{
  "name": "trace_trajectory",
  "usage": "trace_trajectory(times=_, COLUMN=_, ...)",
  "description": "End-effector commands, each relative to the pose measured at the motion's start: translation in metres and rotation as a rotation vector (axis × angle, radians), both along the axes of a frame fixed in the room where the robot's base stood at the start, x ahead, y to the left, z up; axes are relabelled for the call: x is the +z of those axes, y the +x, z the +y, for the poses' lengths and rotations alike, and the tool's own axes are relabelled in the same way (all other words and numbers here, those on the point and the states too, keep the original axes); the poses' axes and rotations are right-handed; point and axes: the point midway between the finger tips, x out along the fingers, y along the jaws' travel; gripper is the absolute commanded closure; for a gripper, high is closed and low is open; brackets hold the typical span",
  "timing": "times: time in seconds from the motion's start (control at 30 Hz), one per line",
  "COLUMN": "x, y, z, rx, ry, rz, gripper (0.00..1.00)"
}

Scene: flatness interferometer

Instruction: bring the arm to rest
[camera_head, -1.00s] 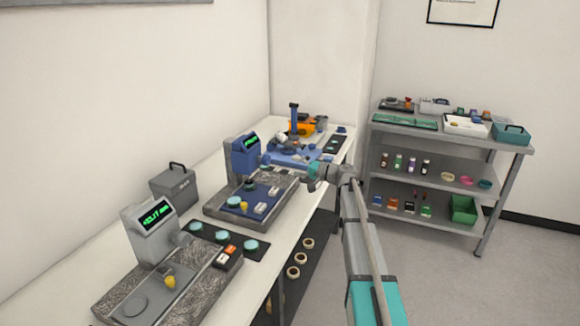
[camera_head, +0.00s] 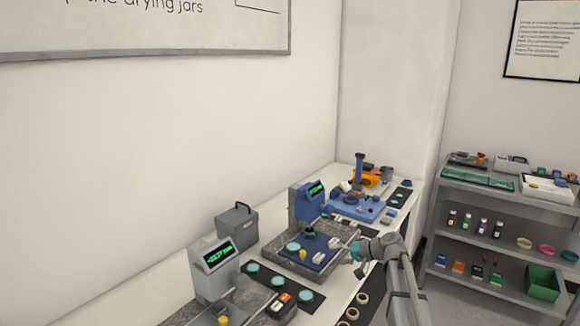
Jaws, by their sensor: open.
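My gripper (camera_head: 353,252) is at the end of my grey arm, by the front edge of the bench and over the right side of the blue-headed instrument's stone base. It is small in the view and appears open, with nothing seen between its fingers. My arm comes up from the lower right, its lower part cut off by the bottom edge.
The bench (camera_head: 120,310) carries a grey instrument (camera_head: 213,268), a blue instrument (camera_head: 308,203), a blue fixture (camera_head: 358,204) and a grey case (camera_head: 236,222). Teal discs (camera_head: 252,267) lie on dark mats. A shelf unit (camera_head: 500,235) stands at right; floor shows between it and the bench.

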Motion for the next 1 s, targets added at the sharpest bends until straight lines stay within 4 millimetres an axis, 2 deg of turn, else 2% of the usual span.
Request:
trace_trajectory(times=0.03, x=-0.005, y=-0.023, z=0.01, rx=0.02, ry=-0.054, rz=0.026, gripper=0.06)
trace_trajectory(times=0.3, x=-0.041, y=-0.106, z=0.028, rx=0.1, ry=-0.354, rz=0.163, gripper=0.06)
trace_trajectory(times=0.53, x=-0.059, y=-0.173, z=0.026, rx=0.14, ry=-0.6, rz=0.264, gripper=0.06)
trace_trajectory(times=0.7, x=-0.065, y=-0.223, z=0.015, rx=0.154, ry=-0.79, rz=0.336, gripper=0.06)
trace_trajectory(times=0.83, x=-0.065, y=-0.252, z=0.005, rx=0.155, ry=-0.913, rz=0.377, gripper=0.06)
trace_trajectory(times=1.0, x=-0.064, y=-0.271, z=-0.004, rx=0.149, ry=-1.008, rz=0.406, gripper=0.06)
